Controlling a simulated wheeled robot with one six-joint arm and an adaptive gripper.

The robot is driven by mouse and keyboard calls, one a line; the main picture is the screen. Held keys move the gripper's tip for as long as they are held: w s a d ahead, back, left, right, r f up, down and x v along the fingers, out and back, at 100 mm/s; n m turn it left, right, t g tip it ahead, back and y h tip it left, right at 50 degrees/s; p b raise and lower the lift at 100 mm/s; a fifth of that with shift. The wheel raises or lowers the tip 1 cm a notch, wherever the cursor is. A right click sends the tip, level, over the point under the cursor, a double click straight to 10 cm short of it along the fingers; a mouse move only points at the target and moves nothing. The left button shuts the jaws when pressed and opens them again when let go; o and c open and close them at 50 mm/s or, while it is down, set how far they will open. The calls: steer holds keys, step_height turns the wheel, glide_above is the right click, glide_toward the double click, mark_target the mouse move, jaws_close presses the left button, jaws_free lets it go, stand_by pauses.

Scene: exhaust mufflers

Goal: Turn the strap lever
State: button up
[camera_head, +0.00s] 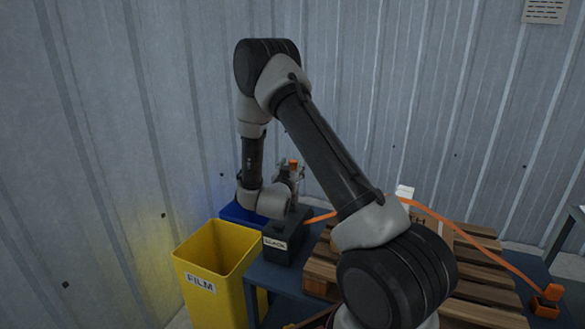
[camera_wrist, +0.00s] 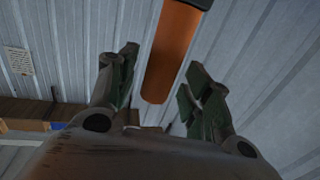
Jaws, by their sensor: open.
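The strap lever shows in the wrist view as an orange bar (camera_wrist: 175,48) with a dark upper end. Its lower end lies between the two fingers of my gripper (camera_wrist: 162,66), which is open, with a visible gap on each side. In the head view a small orange part of the lever (camera_head: 293,163) shows at the top of my gripper (camera_head: 288,172), above a black box (camera_head: 287,238) with a white label. An orange strap (camera_head: 450,222) runs across a wooden pallet (camera_head: 485,290) to an orange anchor (camera_head: 547,299). My arm hides part of the strap.
A yellow bin (camera_head: 235,272) labelled FILM stands to the left of the black box. A blue bin (camera_head: 236,213) is behind it. A cardboard box with a white item (camera_head: 405,191) sits on the pallet. Corrugated metal walls (camera_head: 110,130) close off the back.

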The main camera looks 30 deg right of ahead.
steer(key=shift+w+d, duration=0.4)
jaws_close()
